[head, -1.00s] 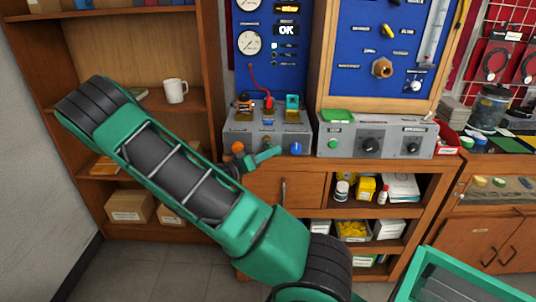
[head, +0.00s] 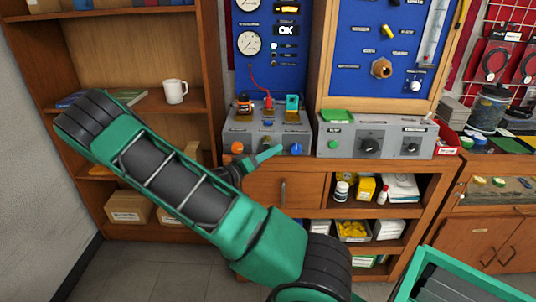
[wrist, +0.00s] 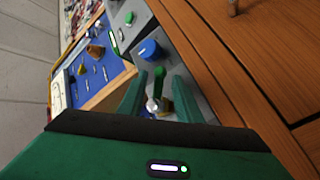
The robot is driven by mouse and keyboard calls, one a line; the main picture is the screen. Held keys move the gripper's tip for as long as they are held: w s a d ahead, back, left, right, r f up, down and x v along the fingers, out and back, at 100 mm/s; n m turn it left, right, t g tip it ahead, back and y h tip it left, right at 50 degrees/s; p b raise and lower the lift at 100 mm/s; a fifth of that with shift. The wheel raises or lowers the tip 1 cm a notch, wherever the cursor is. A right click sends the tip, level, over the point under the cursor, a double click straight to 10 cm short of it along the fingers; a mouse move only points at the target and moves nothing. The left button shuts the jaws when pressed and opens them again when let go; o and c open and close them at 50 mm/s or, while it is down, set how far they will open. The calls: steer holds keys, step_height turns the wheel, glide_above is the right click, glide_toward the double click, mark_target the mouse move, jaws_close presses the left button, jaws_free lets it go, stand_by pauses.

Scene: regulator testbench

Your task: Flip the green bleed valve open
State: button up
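The green bleed valve shows in the wrist view as a green lever (wrist: 160,80) on the grey bench unit (wrist: 185,85). My gripper (wrist: 158,92) is open, with one finger on each side of the lever. I cannot tell whether either finger touches it. In the head view my gripper (head: 270,154) is at the front of the grey bench unit (head: 250,129), between the orange knob (head: 237,148) and the blue knob (head: 295,148). The lever is hard to make out there, largely hidden by my gripper.
The blue knob also stands close beyond my fingers in the wrist view (wrist: 150,50). A second grey unit (head: 343,148) with black dials stands to the right. A red lead (head: 252,78) hangs above the first unit. A wooden drawer (head: 300,190) lies below.

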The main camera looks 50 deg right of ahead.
steer(key=w+a, duration=0.1)
steer(key=a, duration=0.9)
steer(key=shift+a+f, duration=0.35)
steer(key=shift+f, duration=0.05)
steer(key=shift+w, duration=0.1)
steer(key=s+d+f+m+g+y, duration=0.1)
steer(key=s+g+y, duration=0.1)
steer(key=s+y, duration=0.35)
steer(key=s+d+f+g+y, duration=0.1)
steer(key=s+y, duration=0.4)
steer(key=s, duration=0.2)
steer(key=s+a+r+n+t+y, duration=0.5)
steer(key=s+a+r+y, duration=0.3)
steer(key=s+a, duration=0.2)
steer(key=shift+a+r, duration=0.4)
steer(key=shift+a, duration=0.35)
steer(key=shift+w, duration=0.1)
